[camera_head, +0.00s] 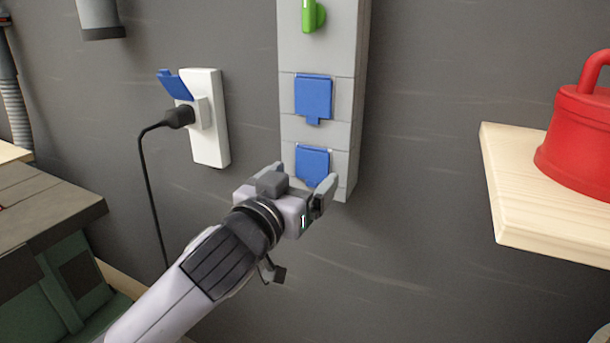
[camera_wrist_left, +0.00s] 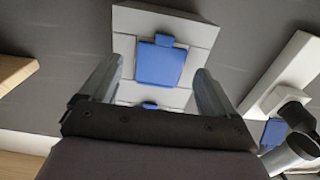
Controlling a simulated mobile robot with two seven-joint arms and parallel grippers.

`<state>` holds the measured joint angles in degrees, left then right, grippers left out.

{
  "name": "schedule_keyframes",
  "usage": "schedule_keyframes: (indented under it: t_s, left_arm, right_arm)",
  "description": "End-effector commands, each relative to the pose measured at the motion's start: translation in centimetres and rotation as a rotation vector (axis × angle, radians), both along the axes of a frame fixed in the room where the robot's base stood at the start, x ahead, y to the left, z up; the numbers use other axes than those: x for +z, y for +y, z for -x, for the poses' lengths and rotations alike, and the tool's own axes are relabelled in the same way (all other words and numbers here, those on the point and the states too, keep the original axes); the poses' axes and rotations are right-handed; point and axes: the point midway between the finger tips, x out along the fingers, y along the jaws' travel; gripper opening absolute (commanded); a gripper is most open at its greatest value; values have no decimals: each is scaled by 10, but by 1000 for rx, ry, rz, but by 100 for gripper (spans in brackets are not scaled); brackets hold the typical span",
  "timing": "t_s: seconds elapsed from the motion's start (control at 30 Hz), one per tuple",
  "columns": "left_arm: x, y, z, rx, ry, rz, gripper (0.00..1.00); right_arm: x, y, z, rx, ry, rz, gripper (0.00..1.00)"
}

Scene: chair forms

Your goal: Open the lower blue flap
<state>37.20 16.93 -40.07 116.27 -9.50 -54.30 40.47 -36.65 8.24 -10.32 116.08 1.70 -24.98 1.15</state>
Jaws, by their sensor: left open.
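The lower blue flap (camera_head: 312,164) lies flat against the grey wall panel (camera_head: 342,143), below a second, upper blue flap (camera_head: 313,98). Each has a small tab at its bottom edge. My left gripper (camera_head: 299,182) is open in front of the lower flap and covers part of its lower left. In the left wrist view, which is upside down, the lower flap (camera_wrist_left: 159,63) shows between the open fingers (camera_wrist_left: 159,84), its tab toward the top. No contact is visible. My right gripper is not in view.
A green handle (camera_head: 312,15) is higher on the panel. To the left, a white socket (camera_head: 209,140) has a raised blue cover (camera_head: 174,84) and a black plug with a hanging cable. A wooden shelf (camera_head: 515,195) with a red container (camera_head: 580,140) juts out at the right.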

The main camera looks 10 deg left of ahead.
Motion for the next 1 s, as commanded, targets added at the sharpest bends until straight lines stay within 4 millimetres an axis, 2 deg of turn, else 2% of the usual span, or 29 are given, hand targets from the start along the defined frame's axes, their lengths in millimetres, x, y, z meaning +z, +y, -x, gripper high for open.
schedule_keyframes:
  t_s: [0.2, 0.53, 0.57, 0.8, 1.0]
  left_arm:
    - [0, -5, -16, -1, 1, -1, 89]
    - [0, -6, -18, -1, 0, 0, 89]
    - [0, -6, -18, -1, 0, 0, 86]
    - [0, -6, -18, -1, 1, 0, 9]
    - [1, -6, -18, -1, 8, -2, 9]
  right_arm:
    - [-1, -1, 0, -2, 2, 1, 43]
    - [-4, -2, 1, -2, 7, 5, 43]
    - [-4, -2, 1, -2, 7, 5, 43]
    - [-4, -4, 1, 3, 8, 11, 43]
    - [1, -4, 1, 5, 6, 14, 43]
